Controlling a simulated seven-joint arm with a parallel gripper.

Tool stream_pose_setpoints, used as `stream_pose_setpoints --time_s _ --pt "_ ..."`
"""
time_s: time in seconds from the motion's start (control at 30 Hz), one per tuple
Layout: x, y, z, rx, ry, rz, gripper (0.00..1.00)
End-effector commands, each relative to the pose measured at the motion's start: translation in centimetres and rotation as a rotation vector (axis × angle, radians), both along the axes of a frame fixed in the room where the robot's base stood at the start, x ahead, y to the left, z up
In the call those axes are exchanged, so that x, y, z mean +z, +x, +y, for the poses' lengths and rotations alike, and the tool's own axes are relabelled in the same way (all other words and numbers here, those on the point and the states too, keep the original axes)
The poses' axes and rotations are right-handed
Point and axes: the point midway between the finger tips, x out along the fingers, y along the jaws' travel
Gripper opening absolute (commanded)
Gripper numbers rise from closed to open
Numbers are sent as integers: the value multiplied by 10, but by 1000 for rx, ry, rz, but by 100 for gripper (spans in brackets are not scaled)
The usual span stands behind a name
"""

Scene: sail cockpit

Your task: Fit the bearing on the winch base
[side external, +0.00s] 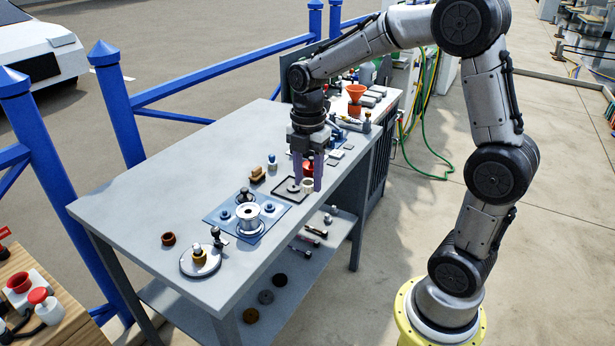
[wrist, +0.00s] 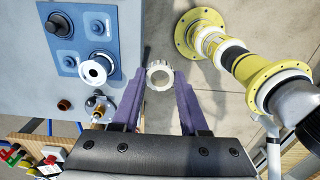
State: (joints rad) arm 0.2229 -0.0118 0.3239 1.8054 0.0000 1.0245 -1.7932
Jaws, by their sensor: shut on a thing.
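My gripper (side external: 307,187) has two purple fingers pointing down, shut on a pale ring-shaped bearing (side external: 308,184). In the wrist view the bearing (wrist: 159,64) sits between the fingertips (wrist: 159,76), its toothed or caged rim and open hole showing. It is held near the table's right edge, with floor behind it in the wrist view. A round pale plate with a brass centre (side external: 187,266) at the table's near end appears to be the winch base; part of it shows in the wrist view (wrist: 97,116). A silver flanged drum (side external: 248,223) stands on the blue mat.
The blue mat (side external: 222,217) also carries dark knob-like parts. A brown ring (side external: 168,239) lies left of the plate. A black-edged tray (side external: 283,197), small bottles and an orange funnel (side external: 356,92) stand farther back. The table's left side (side external: 150,190) is clear.

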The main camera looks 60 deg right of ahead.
Motion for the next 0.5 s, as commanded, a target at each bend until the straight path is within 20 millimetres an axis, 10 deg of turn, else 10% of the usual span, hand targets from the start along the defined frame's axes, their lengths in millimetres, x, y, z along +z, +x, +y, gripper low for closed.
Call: stream_pose_setpoints --time_s 0.5 --pt "22 1 0 0 -1 -3 0"
